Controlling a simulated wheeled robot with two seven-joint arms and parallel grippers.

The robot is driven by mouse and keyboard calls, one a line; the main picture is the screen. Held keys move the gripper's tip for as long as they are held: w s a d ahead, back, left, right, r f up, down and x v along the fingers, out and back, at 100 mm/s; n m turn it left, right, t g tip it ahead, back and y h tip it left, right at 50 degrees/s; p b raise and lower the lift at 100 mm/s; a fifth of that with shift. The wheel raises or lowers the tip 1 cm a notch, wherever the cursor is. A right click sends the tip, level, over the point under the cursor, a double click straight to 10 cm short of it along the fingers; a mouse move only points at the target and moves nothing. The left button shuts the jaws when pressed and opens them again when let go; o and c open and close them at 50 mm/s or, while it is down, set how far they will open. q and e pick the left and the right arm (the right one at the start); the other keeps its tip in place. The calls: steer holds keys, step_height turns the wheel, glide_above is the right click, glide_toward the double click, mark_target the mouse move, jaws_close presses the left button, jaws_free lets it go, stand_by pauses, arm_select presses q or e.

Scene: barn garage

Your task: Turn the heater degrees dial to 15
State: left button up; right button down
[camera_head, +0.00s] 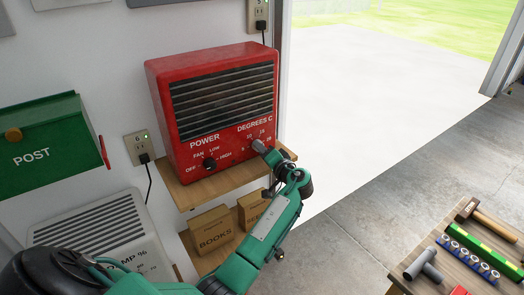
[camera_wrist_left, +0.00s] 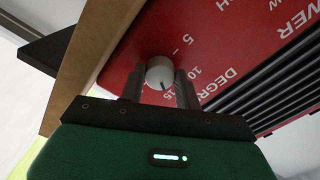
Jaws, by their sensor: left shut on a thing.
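The red heater (camera_head: 222,105) stands on a wooden shelf, with its DEGREES C scale at the lower right of its front. My left gripper (camera_head: 258,147) reaches up to that scale and hides the degrees dial in the head view. In the left wrist view the dial (camera_wrist_left: 160,72) is a pale round knob between the two fingers of my left gripper (camera_wrist_left: 160,86), which are shut on it. A short dark mark on the dial's lower part points roughly towards the 15. The numbers 5, 10 and 15 show beside it. My right gripper is out of view.
The dark power knob (camera_head: 209,163) sits left of the degrees scale. The wooden shelf (camera_head: 205,190) juts out just below the heater. Cardboard boxes (camera_head: 212,230) stand beneath. A green post box (camera_head: 45,145) hangs at left; a tool table (camera_head: 440,285) stands at lower right.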

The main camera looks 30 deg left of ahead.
arm_select(q)
steer(key=o, duration=1)
steer(key=shift+d, duration=0.1)
steer(key=shift+s+d+f, duration=0.1)
steer(key=shift+s+d, duration=0.05)
steer(key=shift+d, duration=0.15)
steer(key=shift+b+v, duration=1.9)
steer(key=shift+v, duration=4.6)
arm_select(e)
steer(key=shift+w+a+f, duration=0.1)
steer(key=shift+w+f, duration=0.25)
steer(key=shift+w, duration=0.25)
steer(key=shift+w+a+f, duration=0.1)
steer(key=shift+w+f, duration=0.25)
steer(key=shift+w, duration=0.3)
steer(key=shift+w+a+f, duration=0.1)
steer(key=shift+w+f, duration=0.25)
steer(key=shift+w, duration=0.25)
